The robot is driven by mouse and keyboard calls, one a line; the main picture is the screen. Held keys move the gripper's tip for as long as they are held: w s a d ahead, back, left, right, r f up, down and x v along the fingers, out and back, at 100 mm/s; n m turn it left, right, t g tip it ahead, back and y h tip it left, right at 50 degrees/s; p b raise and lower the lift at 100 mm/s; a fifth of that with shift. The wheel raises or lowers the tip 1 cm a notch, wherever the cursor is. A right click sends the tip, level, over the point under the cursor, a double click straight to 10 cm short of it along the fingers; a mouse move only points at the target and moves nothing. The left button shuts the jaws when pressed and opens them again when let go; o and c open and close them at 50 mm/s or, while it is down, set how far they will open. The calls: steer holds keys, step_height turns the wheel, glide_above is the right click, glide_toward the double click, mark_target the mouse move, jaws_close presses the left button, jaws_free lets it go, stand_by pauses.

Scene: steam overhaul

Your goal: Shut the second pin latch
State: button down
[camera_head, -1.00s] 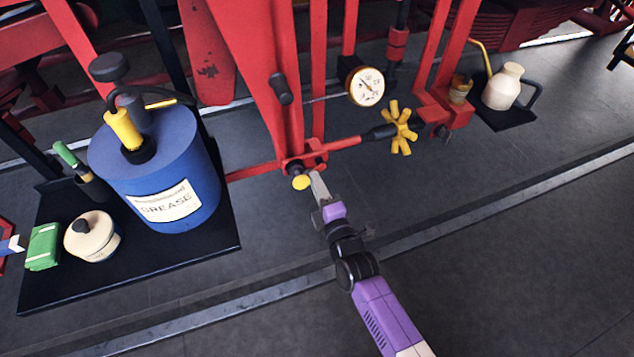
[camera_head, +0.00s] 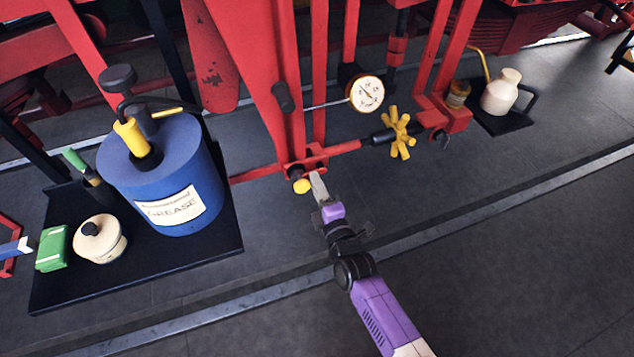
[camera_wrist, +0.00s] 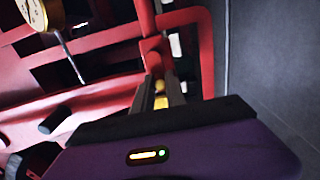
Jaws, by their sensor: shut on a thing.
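The pin latch sits at the foot of the red frame, on a red bracket (camera_head: 308,160) with a round yellow knob (camera_head: 302,186) at its near side. My gripper (camera_head: 318,184) reaches in from the lower right, its grey fingers right by the knob. In the wrist view my gripper (camera_wrist: 162,92) has its fingers closed on a yellow piece (camera_wrist: 161,101), which appears to be the latch's knob, in front of a red post (camera_wrist: 153,55). The fingers hide part of it, and the pin's depth in the bracket cannot be told.
A blue grease drum (camera_head: 165,175) stands on a black mat (camera_head: 215,245) at left with a cream pot (camera_head: 99,240) and a green box (camera_head: 52,248). A yellow handwheel (camera_head: 398,133) and a gauge (camera_head: 366,94) are right of the bracket. The near floor is clear.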

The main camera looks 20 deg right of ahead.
steer(key=shift+a+r, duration=0.15)
steer(key=shift+r, duration=0.1)
steer(key=shift+r+p, duration=0.15)
steer(key=shift+p, duration=0.2)
steer(key=c, duration=1.5)
jaws_free()
steer(key=shift+s+p, duration=0.8)
steer(key=shift+s, duration=2.7)
